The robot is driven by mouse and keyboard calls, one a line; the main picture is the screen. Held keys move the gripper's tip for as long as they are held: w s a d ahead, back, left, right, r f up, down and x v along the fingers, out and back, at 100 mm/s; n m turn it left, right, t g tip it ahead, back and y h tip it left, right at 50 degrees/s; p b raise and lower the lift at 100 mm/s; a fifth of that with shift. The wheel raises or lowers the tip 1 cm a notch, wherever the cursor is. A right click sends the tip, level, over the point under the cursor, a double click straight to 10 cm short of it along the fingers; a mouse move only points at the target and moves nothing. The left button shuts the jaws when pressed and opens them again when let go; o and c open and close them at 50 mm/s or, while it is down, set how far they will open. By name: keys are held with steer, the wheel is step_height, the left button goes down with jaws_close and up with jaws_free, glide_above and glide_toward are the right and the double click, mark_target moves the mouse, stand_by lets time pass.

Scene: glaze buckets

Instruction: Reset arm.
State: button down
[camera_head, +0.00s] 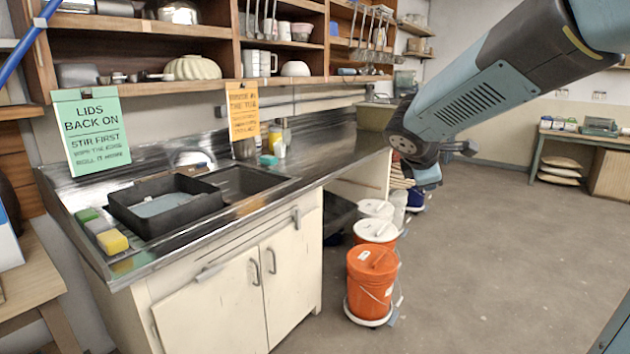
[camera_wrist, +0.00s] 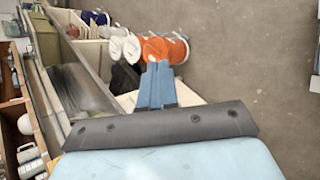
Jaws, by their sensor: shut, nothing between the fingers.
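My arm (camera_head: 470,95) reaches in from the upper right in the head view, ending beside the far end of the counter and above the row of buckets. My gripper (camera_wrist: 158,66) shows in the wrist view with its two blue fingers together and nothing between them. The gripper looks apart from the buckets, though the distance is hard to judge.
A steel counter (camera_head: 245,215) with a sink and black tub (camera_head: 165,205) runs along the left. Yellow and green sponges (camera_head: 112,241) lie at its near end. Shelves with pottery hang above. A wooden bench (camera_head: 575,140) stands at the back right. The floor (camera_head: 490,260) on the right is clear.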

steer(key=s+a+f+m+g+y, duration=0.1)
steer(key=s+m+y, duration=0.4)
steer(key=s+m, duration=1.1)
steer(key=shift+s+a+m+g, duration=0.3)
steer(key=shift+s+a, duration=0.2)
steer(key=shift+s, duration=3.4)
steer(key=c, duration=1.8)
jaws_free()
